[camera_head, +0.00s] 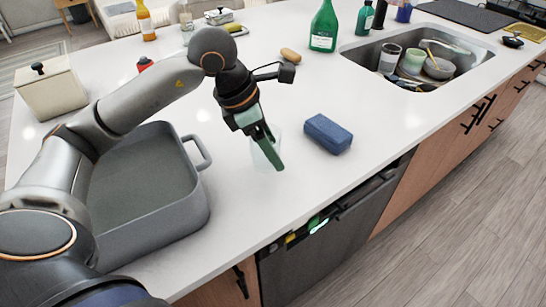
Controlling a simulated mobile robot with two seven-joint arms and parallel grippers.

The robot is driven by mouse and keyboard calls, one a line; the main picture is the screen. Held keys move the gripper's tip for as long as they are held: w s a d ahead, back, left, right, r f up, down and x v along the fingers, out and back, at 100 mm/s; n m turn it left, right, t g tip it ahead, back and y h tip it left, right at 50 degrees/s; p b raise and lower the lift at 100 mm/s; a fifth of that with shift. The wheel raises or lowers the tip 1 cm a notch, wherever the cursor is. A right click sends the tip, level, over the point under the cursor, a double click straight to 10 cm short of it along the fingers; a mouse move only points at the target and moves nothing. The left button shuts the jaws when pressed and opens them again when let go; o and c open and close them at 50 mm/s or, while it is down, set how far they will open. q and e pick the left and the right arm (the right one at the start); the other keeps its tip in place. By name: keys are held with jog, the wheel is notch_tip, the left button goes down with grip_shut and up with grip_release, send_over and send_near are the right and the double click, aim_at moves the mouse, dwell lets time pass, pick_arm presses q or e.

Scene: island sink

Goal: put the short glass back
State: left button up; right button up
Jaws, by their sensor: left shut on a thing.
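My left gripper (268,144) is over the white counter (235,205) and is shut on the short glass (260,158). The glass is clear and faint, and the green fingers partly cover it. It stands at or just above the counter top; I cannot tell which. It is between the grey roasting pan and a blue sponge-like block. My right gripper is not in view.
A deep grey pan (196,200) stands at the left, and a blue block (328,133) lies right of the glass. A sink (465,50) holds dishes at the back right. A green bottle (323,28) stands behind. A dishwasher front (340,235) is below the counter edge.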

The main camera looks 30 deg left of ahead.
pick_arm(q)
jog(key=shift+w+a+f, duration=0.15)
jog(key=shift+w+f, duration=0.3)
jog(key=shift+f, duration=0.1)
jog(key=shift+w+a+f, duration=0.1)
jog(key=shift+w+f, duration=0.05)
jog(key=shift+f, duration=0.8)
jog(key=shift+w+f, duration=0.1)
jog(key=shift+f, duration=0.8)
jog(key=shift+f, duration=0.15)
jog(key=o, duration=1.4)
jog(key=v, duration=1.2)
jog(key=shift+r+p, duration=0.2)
jog(key=shift+p, duration=0.2)
